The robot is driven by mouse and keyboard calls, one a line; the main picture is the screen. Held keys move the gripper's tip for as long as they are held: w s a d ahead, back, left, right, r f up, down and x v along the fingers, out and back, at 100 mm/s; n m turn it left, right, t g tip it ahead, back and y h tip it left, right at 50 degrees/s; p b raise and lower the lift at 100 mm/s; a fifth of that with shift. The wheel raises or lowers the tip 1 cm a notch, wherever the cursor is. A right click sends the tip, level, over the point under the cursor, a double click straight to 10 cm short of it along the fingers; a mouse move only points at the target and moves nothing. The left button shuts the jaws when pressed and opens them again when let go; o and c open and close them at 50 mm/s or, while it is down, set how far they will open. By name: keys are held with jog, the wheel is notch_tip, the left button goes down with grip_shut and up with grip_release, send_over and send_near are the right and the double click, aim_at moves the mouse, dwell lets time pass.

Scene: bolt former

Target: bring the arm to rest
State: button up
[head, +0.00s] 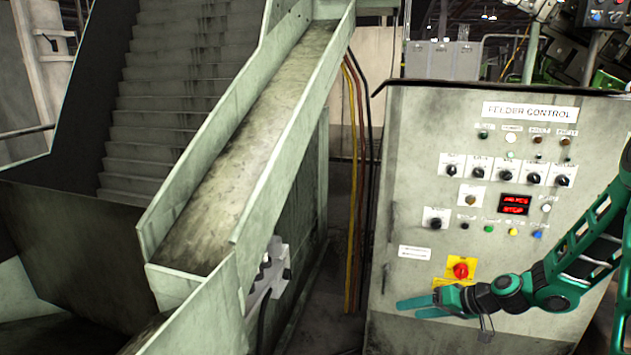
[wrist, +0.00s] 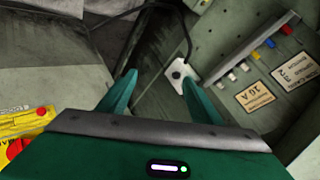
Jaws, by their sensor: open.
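My gripper (head: 418,304) is at the lower right in the head view, in front of the lower part of the feeder control panel (head: 405,200). Its green fingers point left and look empty. In the wrist view the two fingers (wrist: 158,95) stand apart with nothing between them. My green arm comes in from the right edge and covers part of the panel's lower right. The red emergency stop button (head: 460,270) on its yellow plate is just above my gripper, and I cannot tell how far behind it is.
A sloped metal chute (head: 255,150) and a stepped feeder (head: 170,110) stand at the left. Yellow and dark cables (head: 351,200) hang between chute and panel. A grey bracket (head: 268,272) is on the chute's side. The panel carries knobs, buttons and a red display (head: 514,204).

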jog(key=s+d+r+m+g+h, duration=0.1)
jog(key=s+d+r+g+h, duration=0.1)
jog(key=s+d+r, duration=0.3)
jog(key=s+d+r+g+h, duration=0.1)
jog(key=s+d+r+h, duration=0.15)
jog(key=s, duration=0.55)
jog(key=s+d+r+m+g+h, duration=0.1)
jog(key=s+d+r+g+h, duration=0.1)
jog(key=s+d+r, duration=0.3)
jog(key=s+r+m, duration=0.2)
jog(key=s+r, duration=0.1)
jog(key=s, duration=0.6)
jog(key=s+r+m+g+h, duration=0.1)
jog(key=s+r, duration=0.3)
jog(key=s, duration=0.6)
jog(key=shift+d+m, duration=0.25)
jog(key=shift+m, duration=0.55)
jog(key=shift+w+f+h, duration=0.25)
jog(key=shift+w+f, duration=0.05)
jog(key=shift+w, duration=0.3)
